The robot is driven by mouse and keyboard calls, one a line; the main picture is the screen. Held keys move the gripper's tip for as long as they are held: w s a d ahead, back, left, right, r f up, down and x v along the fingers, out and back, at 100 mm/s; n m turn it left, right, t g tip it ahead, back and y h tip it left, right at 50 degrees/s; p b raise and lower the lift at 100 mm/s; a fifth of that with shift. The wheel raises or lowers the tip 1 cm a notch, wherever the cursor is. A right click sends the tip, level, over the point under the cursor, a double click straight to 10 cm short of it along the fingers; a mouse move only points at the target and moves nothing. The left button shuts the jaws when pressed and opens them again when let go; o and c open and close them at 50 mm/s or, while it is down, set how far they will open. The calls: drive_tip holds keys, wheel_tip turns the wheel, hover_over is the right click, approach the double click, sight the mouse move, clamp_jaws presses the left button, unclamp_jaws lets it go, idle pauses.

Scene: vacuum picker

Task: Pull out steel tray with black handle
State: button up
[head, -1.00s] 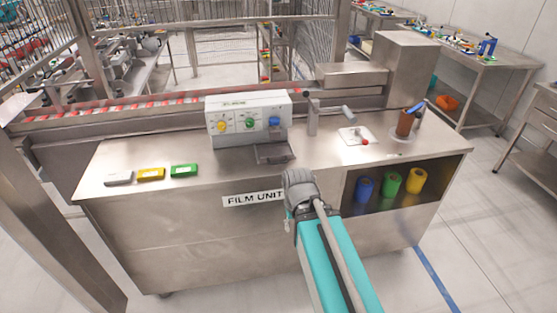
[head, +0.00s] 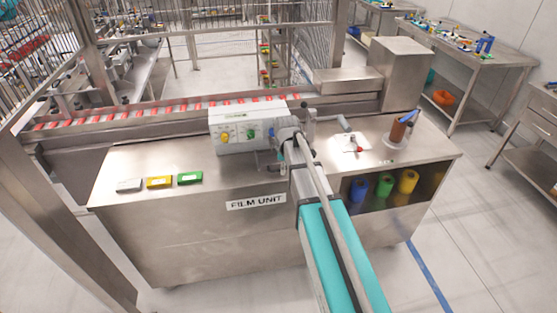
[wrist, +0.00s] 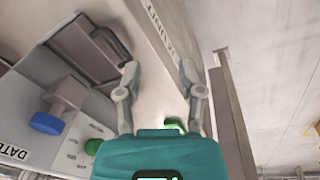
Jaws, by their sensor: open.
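The steel tray (wrist: 78,48) lies at the upper left of the wrist view, by the control box. Its black handle (wrist: 112,46) stands just beyond and left of my left fingertip. In the head view the tray (head: 266,160) is mostly hidden behind my arm, in front of the box. My gripper (wrist: 159,72) is open and empty, its two fingers apart over the bench top. The handle is not between them. In the head view the gripper (head: 283,150) is at the bench's front edge, its fingertips hidden.
The control box (head: 232,127) with coloured knobs stands behind the tray; its blue knob (wrist: 46,124) is close in the wrist view. Grey, yellow (head: 159,182) and green (head: 190,178) blocks lie to the left. A lever stand (head: 311,130) is to the right.

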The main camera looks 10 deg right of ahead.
sight(275, 162)
drive_tip(key=w+r+n+p, duration=0.3)
drive_tip(key=w+r+n, duration=0.1)
drive_tip(key=w, duration=0.2)
drive_tip(key=shift+w+d+n+t, duration=0.15)
drive_tip(key=shift+w+n+t, duration=0.15)
drive_tip(key=shift+w, duration=0.05)
drive_tip(key=shift+f, duration=0.1)
drive_tip(key=f+b, duration=0.4)
drive_tip(key=w+f+b, duration=0.1)
drive_tip(key=f+b, duration=0.4)
drive_tip(key=w+f+b, duration=0.1)
drive_tip(key=f+b, duration=0.3)
drive_tip(key=shift+w+f+b, duration=0.15)
drive_tip(key=shift+b, duration=0.2)
idle(0.4)
drive_tip(key=shift+c, duration=0.3)
clamp_jaws()
